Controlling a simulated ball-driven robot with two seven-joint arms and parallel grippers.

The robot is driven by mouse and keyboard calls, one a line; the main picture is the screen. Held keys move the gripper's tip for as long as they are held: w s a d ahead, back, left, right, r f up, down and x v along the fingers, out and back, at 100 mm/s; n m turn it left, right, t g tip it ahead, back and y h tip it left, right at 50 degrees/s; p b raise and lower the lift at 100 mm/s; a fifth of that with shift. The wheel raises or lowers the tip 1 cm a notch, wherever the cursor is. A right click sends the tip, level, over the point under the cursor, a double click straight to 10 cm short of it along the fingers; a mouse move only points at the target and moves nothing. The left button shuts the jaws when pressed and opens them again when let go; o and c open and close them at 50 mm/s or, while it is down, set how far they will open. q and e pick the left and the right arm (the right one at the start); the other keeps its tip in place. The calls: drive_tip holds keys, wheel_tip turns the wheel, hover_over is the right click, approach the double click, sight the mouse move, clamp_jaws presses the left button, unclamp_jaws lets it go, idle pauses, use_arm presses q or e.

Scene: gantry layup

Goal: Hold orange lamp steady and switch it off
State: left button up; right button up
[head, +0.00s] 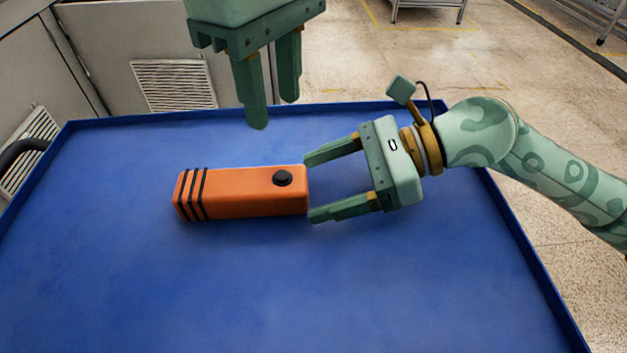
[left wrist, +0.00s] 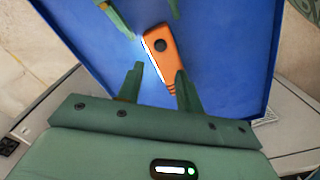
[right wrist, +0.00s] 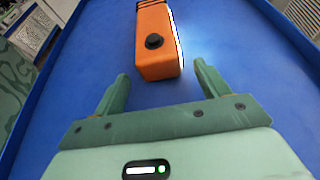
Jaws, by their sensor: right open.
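The orange lamp (head: 240,194) is a long block lying on the blue tray, with black stripes at its left end and a round black button (head: 282,178) on top near its right end. A white glow runs along one side of the lamp (right wrist: 158,60) in the right wrist view, so it is lit. My right gripper (head: 316,188) is open, its fingertips at the lamp's button end, one to either side, not closed on it. My left gripper (head: 274,114) is open and empty, above the tray's far edge behind the lamp; in its wrist view the lamp (left wrist: 163,58) lies beyond its fingers.
The blue tray (head: 300,300) has a low raised rim and is otherwise clear. Grey cabinets with vents (head: 174,85) stand behind it at the left. A metal cart (head: 428,8) stands farther back on the floor.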

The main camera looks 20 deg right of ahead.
drive_tip(key=shift+x, duration=1)
drive_tip(key=shift+c, duration=0.3)
drive_tip(key=c, duration=1)
use_arm(q)
drive_tip(key=shift+c, duration=0.6)
use_arm(e)
drive_tip(key=shift+c, duration=0.7)
use_arm(q)
clamp_jaws()
